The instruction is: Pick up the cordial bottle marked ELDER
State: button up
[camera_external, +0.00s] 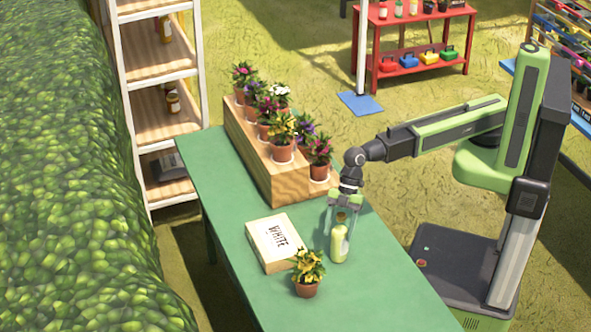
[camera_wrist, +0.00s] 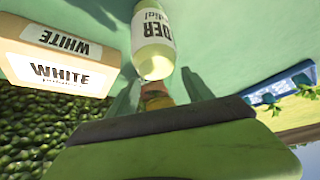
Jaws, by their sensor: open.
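The cordial bottle (camera_external: 339,245) is pale yellow-green with a cork top and stands upright on the green table (camera_external: 375,300). In the wrist view the bottle (camera_wrist: 152,50) shows a white label reading "DER", with the rest of the word out of sight. My gripper (camera_external: 343,214) points down over the bottle's top. Its jaws are open, with the fingers on either side of the cork and neck in the wrist view (camera_wrist: 158,92). I cannot tell whether either finger touches the glass.
A box marked WHITE (camera_external: 268,248) lies just left of the bottle. A potted yellow flower (camera_external: 307,289) stands close in front. A wooden planter box (camera_external: 287,187) with several potted flowers stands behind. The table's near end is clear.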

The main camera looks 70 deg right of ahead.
jog(key=shift+r, duration=0.1)
jog(key=shift+c, duration=0.6)
grip_shut()
jog(key=shift+d, duration=0.1)
jog(key=shift+d, duration=0.1)
dwell(0.4)
